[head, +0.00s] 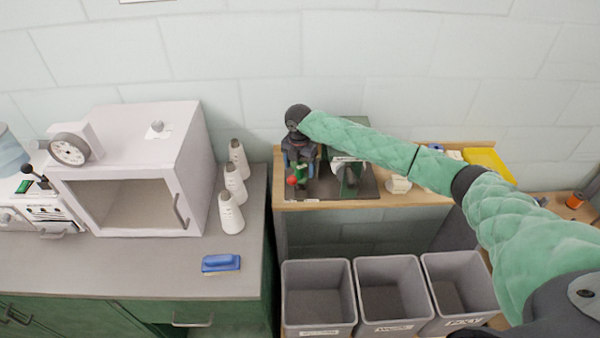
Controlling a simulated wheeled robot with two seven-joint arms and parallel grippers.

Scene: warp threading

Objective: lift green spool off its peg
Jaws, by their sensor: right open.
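My right arm, in a green padded sleeve, reaches in from the right to the wooden shelf. My right gripper (302,178) points down at the shelf's left end. It is open. A small green piece (306,170) shows right at its fingers and may be the green spool; the gripper hides most of it. I cannot tell whether the fingers touch it. A red ball-like piece (292,181) sits just left of the fingers. The peg is not visible. My left gripper is not in view.
A dark plate (325,190) with a grey and green device lies on the wooden shelf (400,200). Grey bins (318,265) stand below. White cones (231,213) and a blue-handled item (221,263) are on the left counter. A yellow tray (489,162) is at the right.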

